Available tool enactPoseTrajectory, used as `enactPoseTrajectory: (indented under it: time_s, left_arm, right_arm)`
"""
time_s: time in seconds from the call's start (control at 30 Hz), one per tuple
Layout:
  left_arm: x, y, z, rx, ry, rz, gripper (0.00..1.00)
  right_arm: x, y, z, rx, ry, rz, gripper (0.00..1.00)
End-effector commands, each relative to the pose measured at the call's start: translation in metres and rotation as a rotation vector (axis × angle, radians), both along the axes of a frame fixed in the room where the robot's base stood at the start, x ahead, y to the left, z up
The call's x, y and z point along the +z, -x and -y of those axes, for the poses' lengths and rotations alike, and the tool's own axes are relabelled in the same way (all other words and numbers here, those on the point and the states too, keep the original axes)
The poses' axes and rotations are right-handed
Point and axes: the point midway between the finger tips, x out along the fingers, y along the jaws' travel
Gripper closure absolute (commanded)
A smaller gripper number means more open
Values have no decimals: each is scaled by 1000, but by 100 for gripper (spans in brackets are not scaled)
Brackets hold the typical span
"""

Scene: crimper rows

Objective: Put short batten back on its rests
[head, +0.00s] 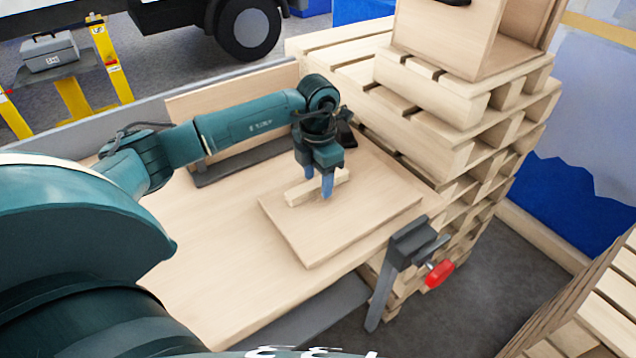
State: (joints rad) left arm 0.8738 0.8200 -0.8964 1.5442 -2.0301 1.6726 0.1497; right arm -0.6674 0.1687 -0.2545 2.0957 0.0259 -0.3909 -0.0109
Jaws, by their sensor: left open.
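A short pale wooden batten (299,194) lies over a square wooden board (310,236) on the workbench. My left gripper (320,190) points down at the batten, with its two blue fingers apart near the batten's middle. I cannot tell whether the fingers straddle the batten or touch it. The rests are not clearly visible; the batten and the gripper may cover them. My right gripper is not in view.
The wooden workbench top (215,265) is clear at the front left. A clamp with a red handle (438,273) sits at its right edge. Stacked pallets (450,150) stand close behind and right. A dark grey bar (235,165) lies behind the board.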

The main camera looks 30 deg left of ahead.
Motion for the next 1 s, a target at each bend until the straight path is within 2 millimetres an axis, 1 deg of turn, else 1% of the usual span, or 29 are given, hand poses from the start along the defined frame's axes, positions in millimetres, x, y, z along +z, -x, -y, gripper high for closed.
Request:
enactPoseTrajectory:
  time_s: [0.17,0.7,0.8,1.0]
  left_arm:
    - [0,0,0,0,0,1,49]
    - [1,0,0,0,0,1,93]
    - [1,0,0,0,1,2,100]
    - [3,-1,0,0,1,2,100]
  right_arm:
    - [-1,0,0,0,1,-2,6]
    - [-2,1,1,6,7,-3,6]
    - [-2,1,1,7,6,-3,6]
    - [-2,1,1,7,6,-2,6]
